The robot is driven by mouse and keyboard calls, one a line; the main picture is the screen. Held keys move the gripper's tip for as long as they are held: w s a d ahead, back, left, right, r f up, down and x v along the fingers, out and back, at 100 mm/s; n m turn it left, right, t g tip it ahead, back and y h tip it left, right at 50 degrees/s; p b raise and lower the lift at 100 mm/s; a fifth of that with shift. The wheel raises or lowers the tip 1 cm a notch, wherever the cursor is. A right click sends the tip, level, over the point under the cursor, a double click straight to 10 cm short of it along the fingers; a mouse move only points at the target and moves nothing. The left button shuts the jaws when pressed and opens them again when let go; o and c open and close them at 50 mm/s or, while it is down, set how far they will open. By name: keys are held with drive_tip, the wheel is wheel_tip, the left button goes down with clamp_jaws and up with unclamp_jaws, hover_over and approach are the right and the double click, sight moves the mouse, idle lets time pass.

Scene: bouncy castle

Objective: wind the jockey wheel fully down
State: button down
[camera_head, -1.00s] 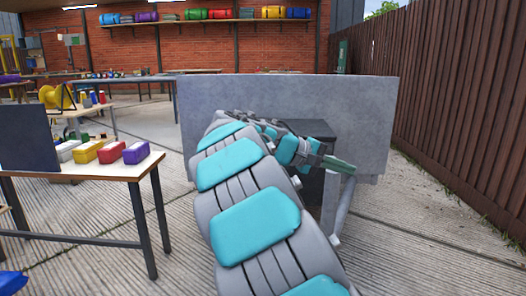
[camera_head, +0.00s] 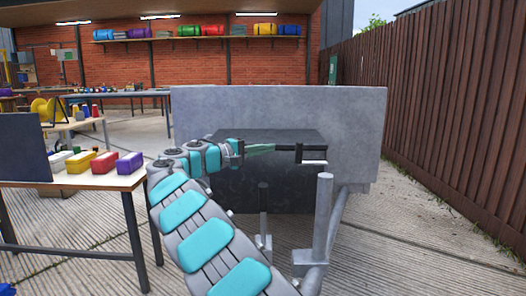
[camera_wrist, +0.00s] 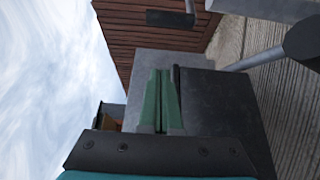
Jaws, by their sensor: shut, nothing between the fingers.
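The jockey wheel's grey upright tube (camera_head: 323,220) stands in front of the trailer-like grey panel in the head view. Its wheel is not visible. A dark bar (camera_head: 310,148) with a pale piece beneath, seemingly the crank handle, appears above and left of the tube top. A dark grip (camera_wrist: 170,18) shows at the top of the wrist view. My gripper (camera_head: 272,148) has green fingers shut together and empty, pointing right with their tips beside the dark bar; whether they touch it I cannot tell. The fingers also show in the wrist view (camera_wrist: 163,75).
A large grey panel (camera_head: 350,110) and a dark box (camera_head: 280,190) stand behind. A thin post (camera_head: 264,210) rises left of the tube. A table (camera_head: 100,178) with coloured boxes is at left; a wooden fence (camera_head: 450,130) is at right. Paving between tube and fence is clear.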

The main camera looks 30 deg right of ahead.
drive_tip(key=s+d, duration=0.4)
drive_tip(key=d, duration=0.2)
drive_tip(key=shift+b, duration=0.3)
idle(0.5)
drive_tip(key=shift+s+a+n+t+b, duration=0.2)
drive_tip(key=shift+n+t+b, duration=0.1)
drive_tip(key=shift+t+b, duration=0.2)
drive_tip(key=shift+s+a+f+n+t+b, duration=0.1)
drive_tip(key=shift+s+a+n+t+b, duration=0.15)
drive_tip(key=shift+n+t+b, duration=0.3)
